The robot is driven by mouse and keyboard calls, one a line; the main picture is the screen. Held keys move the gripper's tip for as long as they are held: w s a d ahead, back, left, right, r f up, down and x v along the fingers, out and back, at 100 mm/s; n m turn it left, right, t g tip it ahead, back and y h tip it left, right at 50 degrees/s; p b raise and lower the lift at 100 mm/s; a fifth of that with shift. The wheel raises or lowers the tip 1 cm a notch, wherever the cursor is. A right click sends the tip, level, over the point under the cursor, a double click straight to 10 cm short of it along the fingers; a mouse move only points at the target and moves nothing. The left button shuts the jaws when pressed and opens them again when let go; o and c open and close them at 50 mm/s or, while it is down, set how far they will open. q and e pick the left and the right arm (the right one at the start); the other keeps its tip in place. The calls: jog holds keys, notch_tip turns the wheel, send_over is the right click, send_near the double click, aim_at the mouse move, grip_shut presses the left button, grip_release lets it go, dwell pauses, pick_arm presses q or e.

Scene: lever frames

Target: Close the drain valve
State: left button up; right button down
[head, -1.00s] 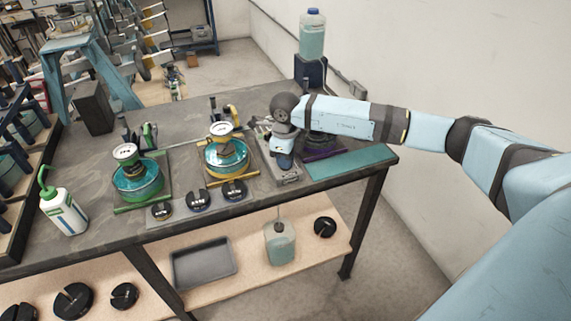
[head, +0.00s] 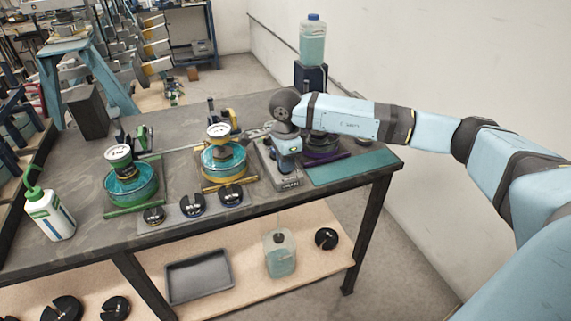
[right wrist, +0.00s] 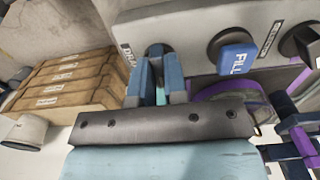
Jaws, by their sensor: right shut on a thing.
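The drain valve sits on a grey valve block (head: 285,182) on the bench. In the right wrist view, the block's face (right wrist: 190,25) carries a partly hidden label (right wrist: 126,54) starting "DRA". My right gripper (right wrist: 158,88) is shut on the drain valve's handle (right wrist: 156,56), just beside that label. The fingers hide most of the handle, so I cannot tell its exact angle. In the head view my right gripper (head: 288,150) is over the block. My left gripper is not in view.
Gauges on teal-topped round pots (head: 131,185) and (head: 223,160) stand left of the block. A clear bottle (head: 312,42) stands behind it. Slotted black weights (head: 192,204) lie in front.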

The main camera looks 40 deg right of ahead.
dwell(0.5)
jog(key=c, duration=1.2)
grip_release()
jog(key=shift+o, duration=0.2)
notch_tip(320, 180, up, 14)
jog(key=shift+f, duration=0.1)
